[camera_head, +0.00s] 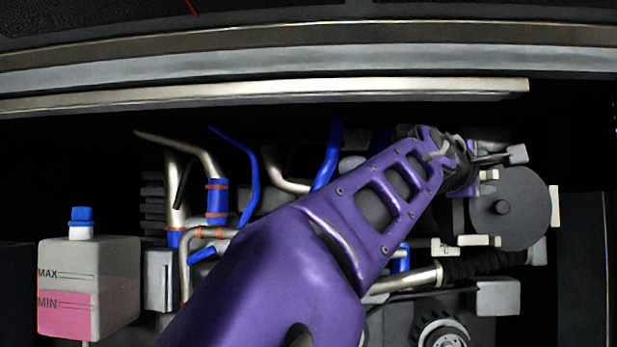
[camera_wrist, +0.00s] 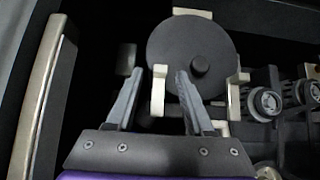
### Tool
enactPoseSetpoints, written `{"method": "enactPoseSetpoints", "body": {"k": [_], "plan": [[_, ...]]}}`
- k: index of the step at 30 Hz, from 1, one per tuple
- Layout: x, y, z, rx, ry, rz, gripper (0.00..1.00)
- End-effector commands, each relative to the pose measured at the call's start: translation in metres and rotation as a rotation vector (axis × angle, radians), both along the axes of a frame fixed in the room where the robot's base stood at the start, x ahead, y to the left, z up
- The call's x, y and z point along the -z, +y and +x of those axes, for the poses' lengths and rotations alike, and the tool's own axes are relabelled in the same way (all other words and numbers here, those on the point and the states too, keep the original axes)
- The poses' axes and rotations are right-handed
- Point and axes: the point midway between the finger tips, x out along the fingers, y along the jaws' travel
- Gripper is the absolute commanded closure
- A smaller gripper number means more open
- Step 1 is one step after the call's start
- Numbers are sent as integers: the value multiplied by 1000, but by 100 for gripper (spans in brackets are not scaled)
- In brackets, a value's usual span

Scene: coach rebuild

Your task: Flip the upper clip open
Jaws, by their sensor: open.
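A dark round cover (camera_head: 515,200) with a central knob sits at the right of the engine bay; it also shows in the wrist view (camera_wrist: 185,42). Pale clips stand around its rim. The upper clip (camera_head: 488,175) is at the cover's upper left, partly hidden by my gripper. In the wrist view this clip (camera_wrist: 159,90) appears upright between my two fingers, with a gap on each side. My gripper (camera_wrist: 158,73) is open and holds nothing. In the head view my gripper (camera_head: 497,163) reaches in from the left, beside the cover's upper edge. Contact cannot be told.
A lower clip (camera_head: 479,240) and a right clip (camera_head: 554,205) are at the cover's rim. A long metal rail (camera_head: 300,95) runs behind the bay. A black ribbed hose (camera_head: 485,264) lies below the cover. A reservoir with pink fluid (camera_head: 88,285) stands at the left.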

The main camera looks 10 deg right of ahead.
Motion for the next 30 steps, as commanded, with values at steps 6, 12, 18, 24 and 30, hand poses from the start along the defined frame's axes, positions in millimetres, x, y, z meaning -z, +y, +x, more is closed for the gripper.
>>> {"method": "enactPoseSetpoints", "body": {"k": [6, 12, 18, 24, 30], "plan": [[-1, -23, 13, 2, 1, -1, 48], [0, -31, 18, 0, 0, 0, 48], [0, -32, 19, 0, 0, 0, 48], [0, -31, 19, 0, 0, 0, 66], [0, -31, 19, 0, 0, 0, 100]]}}
